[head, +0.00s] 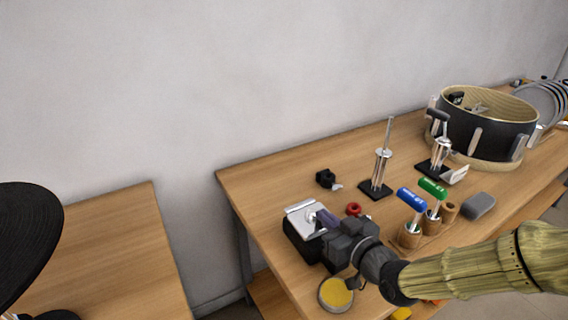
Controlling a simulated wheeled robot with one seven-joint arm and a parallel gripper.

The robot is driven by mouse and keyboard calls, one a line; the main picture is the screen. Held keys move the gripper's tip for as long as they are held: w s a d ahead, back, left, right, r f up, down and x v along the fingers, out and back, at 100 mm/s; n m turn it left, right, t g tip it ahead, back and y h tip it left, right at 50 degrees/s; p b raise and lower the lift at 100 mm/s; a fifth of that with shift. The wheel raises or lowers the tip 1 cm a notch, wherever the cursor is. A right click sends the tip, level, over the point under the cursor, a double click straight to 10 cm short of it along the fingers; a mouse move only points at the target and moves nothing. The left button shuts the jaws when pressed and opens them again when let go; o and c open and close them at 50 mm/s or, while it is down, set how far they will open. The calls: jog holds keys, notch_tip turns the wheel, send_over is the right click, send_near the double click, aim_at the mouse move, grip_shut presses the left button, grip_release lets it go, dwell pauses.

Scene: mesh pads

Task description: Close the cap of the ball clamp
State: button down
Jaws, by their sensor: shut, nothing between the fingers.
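A black block with a silver plate on top, which looks like the ball clamp (297,212), stands near the left end of the workbench. A small rounded silver part shows on the plate beside my fingers. I cannot clearly tell how far the cap is open. My gripper (325,221) reaches in from the right, its fingers shut and empty over the right side of the plate. I cannot tell whether they touch it. The gripper and wrist hide the right side of the block.
A small black fitting (326,178), a red ring (353,209) and a yellow-topped round tin (336,293) lie nearby. Blue (412,199) and green (433,187) T-handled tools stand in wooden holders. Chrome stands (381,171) and a drum (487,132) are further right. Bare bench lies left of the fitting.

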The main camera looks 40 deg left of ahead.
jog(key=shift+d+f, duration=0.3)
jog(key=shift+f, duration=0.5)
notch_tip(320, 180, up, 5)
jog(key=p, duration=0.3)
jog(key=shift+w+a, duration=0.1)
jog(key=shift+a, duration=0.05)
jog(key=s+d+f, duration=0.3)
jog(key=d, duration=0.6)
jog(key=shift+a, duration=0.15)
